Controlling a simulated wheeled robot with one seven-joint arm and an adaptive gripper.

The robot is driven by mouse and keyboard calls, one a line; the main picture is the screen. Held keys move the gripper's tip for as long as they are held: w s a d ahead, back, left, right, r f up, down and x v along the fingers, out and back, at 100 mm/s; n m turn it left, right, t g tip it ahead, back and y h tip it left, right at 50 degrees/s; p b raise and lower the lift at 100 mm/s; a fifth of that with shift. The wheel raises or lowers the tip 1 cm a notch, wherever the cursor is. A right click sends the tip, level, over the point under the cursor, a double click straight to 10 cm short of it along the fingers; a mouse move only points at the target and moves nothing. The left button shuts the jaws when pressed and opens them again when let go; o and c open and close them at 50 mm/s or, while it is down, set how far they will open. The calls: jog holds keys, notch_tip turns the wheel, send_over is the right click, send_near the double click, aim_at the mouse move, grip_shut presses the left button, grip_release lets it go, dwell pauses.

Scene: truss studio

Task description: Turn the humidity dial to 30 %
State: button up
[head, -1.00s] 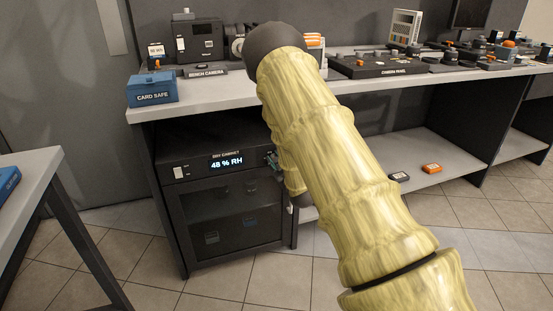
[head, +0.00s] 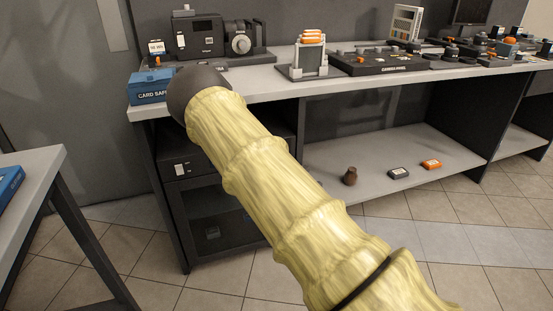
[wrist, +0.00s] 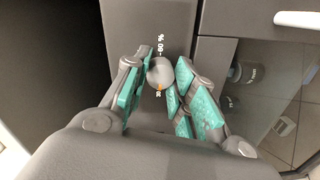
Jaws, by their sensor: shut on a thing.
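The humidity dial (wrist: 160,72) is a round grey knob on the dry cabinet's dark front. It shows in the wrist view between the teal pads of my gripper (wrist: 165,64), which is shut on it. An orange mark sits at the dial's lower edge in this view, close to a small sideways marking that I cannot read surely. Another marking, ending in "%", is above the dial. In the head view my arm covers the dial, my gripper and the readout of the dry cabinet (head: 205,190).
A worktop (head: 265,85) runs above the cabinet, with a blue card safe (head: 150,88), a bench camera (head: 199,37) and a camera panel (head: 385,62). A brown jar (head: 350,176) and two small boxes stand on the lower shelf. A side table (head: 40,165) is at left.

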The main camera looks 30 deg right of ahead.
jog(key=shift+a+n, duration=0.15)
jog(key=shift+n, duration=0.25)
jog(key=o, duration=1.1)
jog(key=shift+c, duration=0.2)
jog(key=v, duration=1.2)
